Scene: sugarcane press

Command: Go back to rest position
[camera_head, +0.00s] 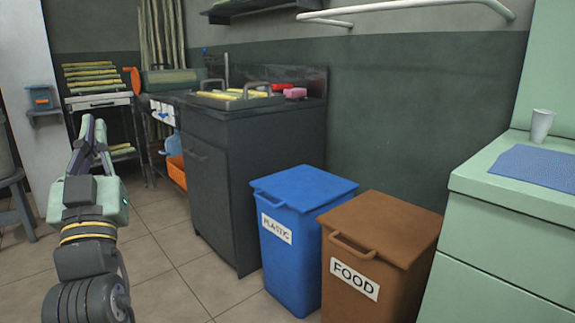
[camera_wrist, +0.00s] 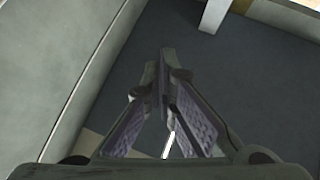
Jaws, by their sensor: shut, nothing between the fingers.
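My gripper (camera_head: 91,132) is at the left in the head view, raised in front of the room with its fingers pointing up and away. Its fingers meet at the tips and hold nothing. The fingers also show in the wrist view (camera_wrist: 165,62), converging over a dark flat surface. No object touches the gripper in the head view.
A blue PLASTIC bin (camera_head: 300,220) and a brown FOOD bin (camera_head: 385,245) stand right of centre. A dark cabinet (camera_head: 215,190) is behind them. A green counter (camera_head: 500,205) with a white cup (camera_head: 541,125) is at the right. Tiled floor (camera_head: 165,240) lies open between my arm and the cabinet.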

